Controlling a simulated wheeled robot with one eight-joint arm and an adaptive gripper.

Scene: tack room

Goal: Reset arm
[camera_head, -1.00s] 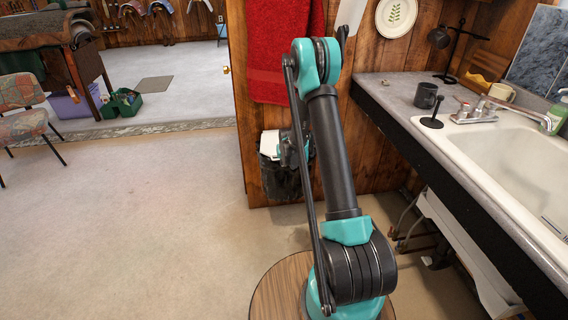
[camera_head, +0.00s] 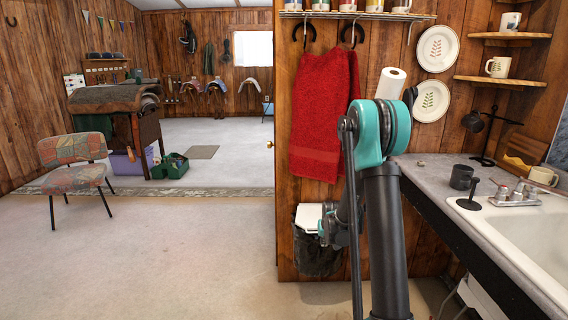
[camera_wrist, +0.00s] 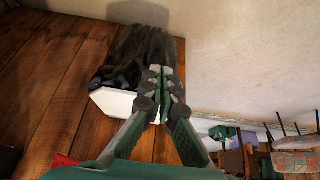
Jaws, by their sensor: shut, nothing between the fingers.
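My arm rises in front of the wooden wall in the head view, with its teal elbow joint beside the red towel. My gripper (camera_wrist: 166,88) shows in the wrist view with its dark fingers together and nothing between them. In the head view the end of the arm (camera_head: 331,228) is small and partly hidden behind my own arm links. It hangs in front of or beside a dark bin (camera_head: 316,256) with a white object (camera_head: 308,217) at its top. In the wrist view the fingers overlap the bin (camera_wrist: 140,48) and white object (camera_wrist: 112,101); contact cannot be told.
A counter (camera_head: 428,170) with a sink (camera_head: 530,235) runs along the right, holding a dark mug (camera_head: 461,177). A red towel (camera_head: 322,120) hangs on the wall. A patterned chair (camera_head: 72,165) stands at left. The floor (camera_head: 150,255) at left is clear.

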